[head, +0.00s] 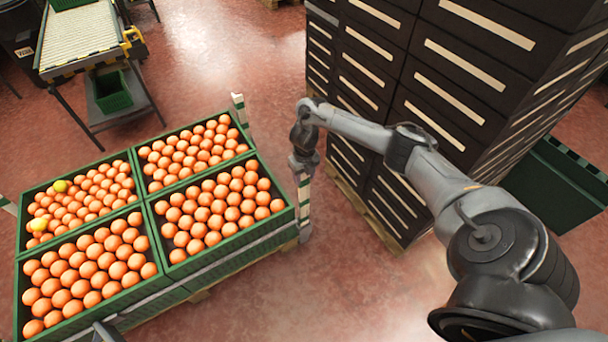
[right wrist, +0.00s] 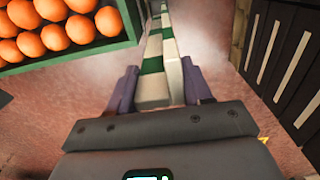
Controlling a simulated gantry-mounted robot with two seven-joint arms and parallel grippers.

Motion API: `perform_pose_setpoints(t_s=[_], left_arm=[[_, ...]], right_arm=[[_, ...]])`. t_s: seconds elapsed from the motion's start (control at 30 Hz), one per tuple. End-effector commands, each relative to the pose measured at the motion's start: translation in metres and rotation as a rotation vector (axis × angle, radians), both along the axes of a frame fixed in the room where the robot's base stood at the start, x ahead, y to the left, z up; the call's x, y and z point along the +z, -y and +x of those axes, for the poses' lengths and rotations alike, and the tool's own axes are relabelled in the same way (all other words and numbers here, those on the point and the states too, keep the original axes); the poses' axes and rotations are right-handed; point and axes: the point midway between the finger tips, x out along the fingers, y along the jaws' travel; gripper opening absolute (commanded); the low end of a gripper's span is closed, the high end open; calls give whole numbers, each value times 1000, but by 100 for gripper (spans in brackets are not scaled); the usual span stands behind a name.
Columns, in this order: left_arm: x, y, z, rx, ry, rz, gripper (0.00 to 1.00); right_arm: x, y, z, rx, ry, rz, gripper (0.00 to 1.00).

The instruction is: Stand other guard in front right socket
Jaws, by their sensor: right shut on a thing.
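My right gripper (head: 304,160) is shut on the top part of a green-and-white striped guard (head: 304,196). The guard hangs roughly upright below the gripper at the front right corner of the crate stand. Its lower end is by that corner; I cannot tell whether it sits in the socket or is just beside it. In the right wrist view, the guard (right wrist: 152,88) runs away from me between the two fingers. Another striped guard (head: 239,109) stands upright at the back right corner. My left gripper does not show.
Green crates (head: 222,254) full of oranges stand left of the guard, with a few yellow fruits in the back left one. A tall stack of dark crates (head: 398,120) stands close on the right. A roller conveyor (head: 85,35) is at the back left. The front floor is clear.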

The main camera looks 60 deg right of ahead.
Motion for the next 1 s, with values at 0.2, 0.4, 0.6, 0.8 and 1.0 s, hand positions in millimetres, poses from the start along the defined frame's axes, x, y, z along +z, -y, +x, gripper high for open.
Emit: perform_pose_setpoints(t_s=[0.2,0.4,0.6,0.8,1.0], left_arm=[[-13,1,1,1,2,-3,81],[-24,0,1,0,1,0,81],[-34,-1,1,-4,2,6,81],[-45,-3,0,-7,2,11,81],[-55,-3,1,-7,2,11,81]], right_arm=[[-17,0,1,-1,1,0,0],[-31,0,0,0,1,0,0],[-45,0,1,-1,1,0,0],[-59,0,1,-1,1,0,0],[-73,0,0,0,0,0,0]])
